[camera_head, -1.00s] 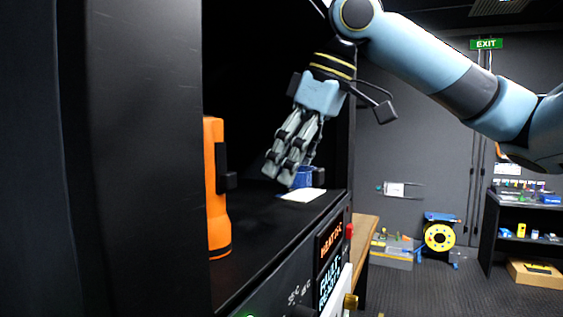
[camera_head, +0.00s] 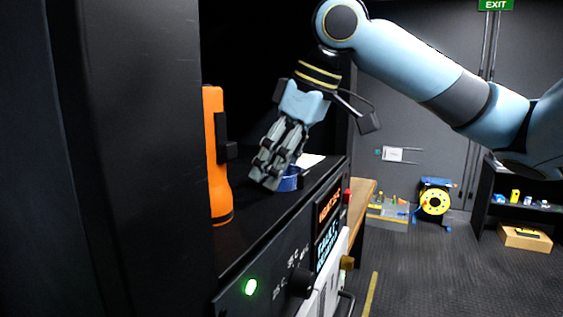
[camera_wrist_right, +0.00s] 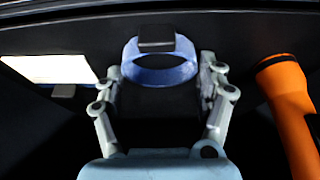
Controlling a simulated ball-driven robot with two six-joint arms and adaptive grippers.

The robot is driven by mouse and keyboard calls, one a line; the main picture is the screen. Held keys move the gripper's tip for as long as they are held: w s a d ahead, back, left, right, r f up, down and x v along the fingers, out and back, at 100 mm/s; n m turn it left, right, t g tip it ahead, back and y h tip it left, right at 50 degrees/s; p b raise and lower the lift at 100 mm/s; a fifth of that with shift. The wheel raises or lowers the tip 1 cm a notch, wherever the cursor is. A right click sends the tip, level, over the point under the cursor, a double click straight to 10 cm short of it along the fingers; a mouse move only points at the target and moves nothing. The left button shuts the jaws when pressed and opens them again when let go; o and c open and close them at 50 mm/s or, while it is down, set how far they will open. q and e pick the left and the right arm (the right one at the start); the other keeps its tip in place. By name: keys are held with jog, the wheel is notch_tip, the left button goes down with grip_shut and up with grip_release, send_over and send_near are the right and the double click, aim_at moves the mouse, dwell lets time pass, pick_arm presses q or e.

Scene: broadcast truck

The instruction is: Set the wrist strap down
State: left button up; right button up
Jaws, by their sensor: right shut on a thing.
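The wrist strap (camera_head: 289,182) is a blue band; in the right wrist view it is a blue loop (camera_wrist_right: 160,75) with a dark block on its top edge. My right gripper (camera_head: 267,178) points down over the black shelf (camera_head: 255,222), shut on the strap. In the right wrist view the right gripper (camera_wrist_right: 161,82) has one finger on each side of the loop. The strap is at or just above the shelf surface; I cannot tell if it touches. My left gripper is not in view.
An orange flashlight (camera_head: 215,160) stands upright on the shelf, left of the gripper. A white card (camera_head: 311,160) lies behind the strap. The shelf's front edge has a panel with a green light (camera_head: 251,287) and a dark knob. Bare shelf lies between flashlight and strap.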

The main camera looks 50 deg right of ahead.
aim_at(306, 172)
jog(key=o, duration=1.1)
jog(key=shift+c, duration=0.2)
jog(key=shift+r, duration=0.1)
jog(key=b+v, duration=0.1)
jog(key=v, duration=1.1)
jog(key=shift+b, duration=0.35)
